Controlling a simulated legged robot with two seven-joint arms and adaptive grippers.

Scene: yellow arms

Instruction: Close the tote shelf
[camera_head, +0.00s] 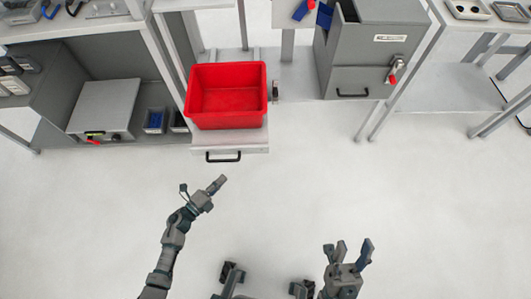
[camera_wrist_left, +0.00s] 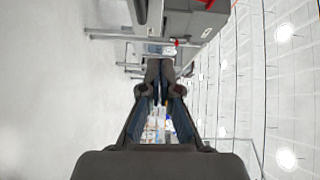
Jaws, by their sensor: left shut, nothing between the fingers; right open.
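The tote shelf (camera_head: 235,144) is a light grey sliding shelf with a black handle (camera_head: 223,157) on its front edge. It sticks out toward me from the shelving unit. An empty red tote (camera_head: 228,121) stands on it. My left gripper (camera_head: 221,180) is shut and empty, a short way in front of the handle and apart from it. In the left wrist view, its fingers (camera_wrist_left: 160,68) come together ahead. My right gripper (camera_head: 356,247) is open and empty at the lower right, far from the shelf. The left wrist view does not clearly show the tote or handle.
A grey cabinet (camera_head: 365,50) with a drawer stands right of the tote. A grey case (camera_head: 104,105) and small blue bins (camera_head: 154,121) sit on the left lower shelf. Another table (camera_head: 450,80) is at the right. The floor before the shelf is clear.

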